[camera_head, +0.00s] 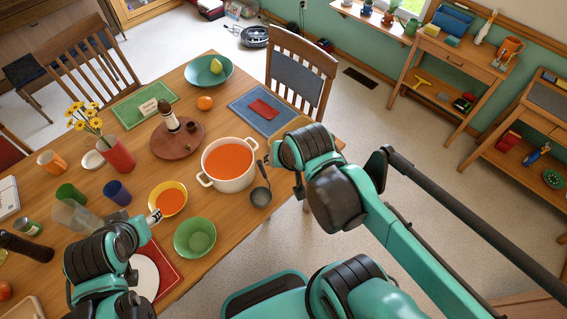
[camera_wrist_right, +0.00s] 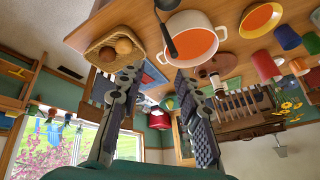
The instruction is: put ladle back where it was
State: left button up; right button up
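The dark ladle (camera_head: 260,196) is just right of the white pot (camera_head: 229,183), near the table edge, its handle pointing toward the table's far side. In the right wrist view the ladle (camera_wrist_right: 168,10) is at the top, its handle running down toward my fingertips. The pot (camera_wrist_right: 192,20) holds orange soup. My right gripper (camera_wrist_right: 158,72) is open, with nothing visible between its fingers; in the head view my right arm hides most of it. My left gripper (camera_head: 153,216) is by the yellow bowl (camera_head: 168,199); its finger opening is unclear.
A green bowl (camera_head: 195,237) stands in front of the pot. A round wooden board (camera_head: 178,144) with a bottle is behind it. A blue placemat (camera_head: 262,110) lies at the far right. A basket (camera_wrist_right: 100,38) with brown round items is near the right gripper. Cups crowd the left side.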

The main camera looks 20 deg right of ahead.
jog(key=n, duration=0.1)
jog(key=s+n, duration=0.1)
jog(key=n, duration=0.1)
jog(key=n+t, duration=0.1)
jog(key=shift+s+d, duration=0.25)
jog(key=shift+s, duration=0.05)
jog(key=shift+f, duration=0.15)
